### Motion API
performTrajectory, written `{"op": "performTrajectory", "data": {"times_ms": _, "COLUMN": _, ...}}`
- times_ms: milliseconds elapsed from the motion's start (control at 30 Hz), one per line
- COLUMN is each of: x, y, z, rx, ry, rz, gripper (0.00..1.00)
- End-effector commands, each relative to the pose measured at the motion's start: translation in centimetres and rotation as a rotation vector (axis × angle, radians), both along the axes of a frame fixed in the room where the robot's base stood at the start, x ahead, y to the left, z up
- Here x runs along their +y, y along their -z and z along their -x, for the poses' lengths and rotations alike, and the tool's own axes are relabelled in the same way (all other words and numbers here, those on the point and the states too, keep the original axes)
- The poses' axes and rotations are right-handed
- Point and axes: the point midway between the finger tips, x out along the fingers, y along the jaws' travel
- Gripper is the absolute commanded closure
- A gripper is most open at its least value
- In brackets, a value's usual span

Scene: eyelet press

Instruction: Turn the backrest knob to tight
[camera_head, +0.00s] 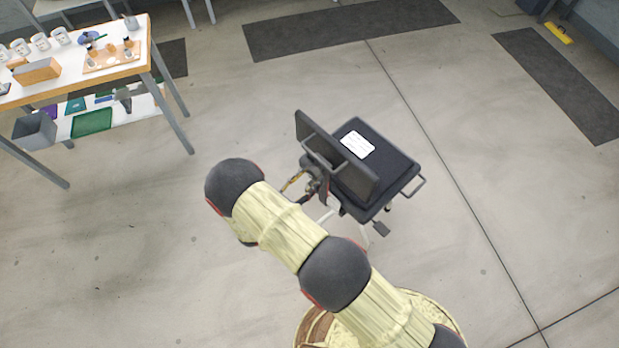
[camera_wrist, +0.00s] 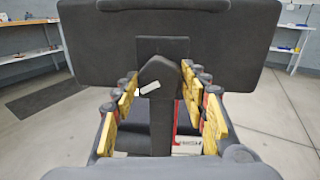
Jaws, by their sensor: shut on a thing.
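The chair's dark backrest (camera_head: 338,158) stands at the near left side of its padded seat (camera_head: 388,162) in the head view. In the wrist view the backrest (camera_wrist: 90,50) fills the top. Below it is a dark faceted knob (camera_wrist: 160,72) in front of a dark upright. A small white mark lies slantwise on the knob. My gripper (camera_wrist: 160,84) has its yellow-padded fingers on both sides of the knob and is shut on it. In the head view my gripper (camera_head: 312,183) is small behind the backrest, and the knob cannot be made out.
A white card (camera_head: 358,144) lies on the seat. A bar handle (camera_head: 413,188) juts from the seat's right side. A workbench (camera_head: 100,75) with cups, trays and bins stands at the upper left. Dark mats (camera_head: 345,27) lie on the floor. The floor around the chair is clear.

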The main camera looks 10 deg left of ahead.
Motion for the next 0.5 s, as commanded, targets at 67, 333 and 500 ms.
{"op": "performTrajectory", "data": {"times_ms": 67, "x": -0.01, "y": 0.0, "z": 0.0, "rx": 0.0, "ry": 0.0, "rz": 0.0, "gripper": 0.81}}
{"op": "performTrajectory", "data": {"times_ms": 333, "x": -0.02, "y": 0.06, "z": 0.01, "rx": -0.014, "ry": 0.0, "rz": -0.02, "gripper": 0.82}}
{"op": "performTrajectory", "data": {"times_ms": 500, "x": -0.03, "y": 0.18, "z": 0.01, "rx": -0.053, "ry": 0.001, "rz": -0.078, "gripper": 0.82}}
